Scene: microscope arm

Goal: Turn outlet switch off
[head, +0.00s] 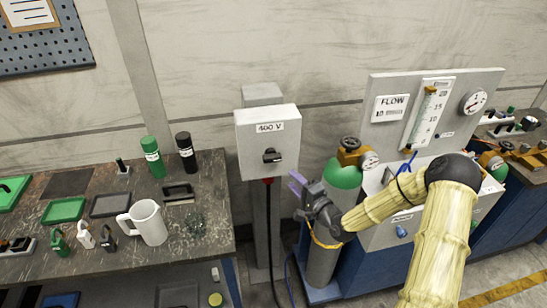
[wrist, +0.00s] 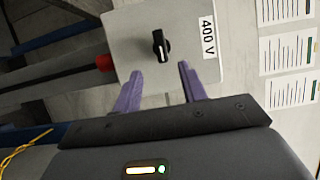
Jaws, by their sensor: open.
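The outlet is a light grey box (head: 268,143) labelled 400 V, mounted on a grey post in the middle of the head view. Its black rotary switch (head: 272,156) is on the front face, below the label. In the wrist view the box (wrist: 135,30) is turned sideways and the switch (wrist: 161,46) shows a white mark on its knob. My gripper (head: 296,184) is to the lower right of the box in the head view. In the wrist view its two purple fingers (wrist: 159,84) are apart and empty, with the switch ahead of the gap, not touched.
A red plug (head: 268,181) with a black cable hangs under the box. A green-topped gas cylinder (head: 342,174) and a flow panel (head: 431,105) stand to the right, close to my arm. A workbench (head: 84,262) with a white jug (head: 148,222) and bottles is on the left.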

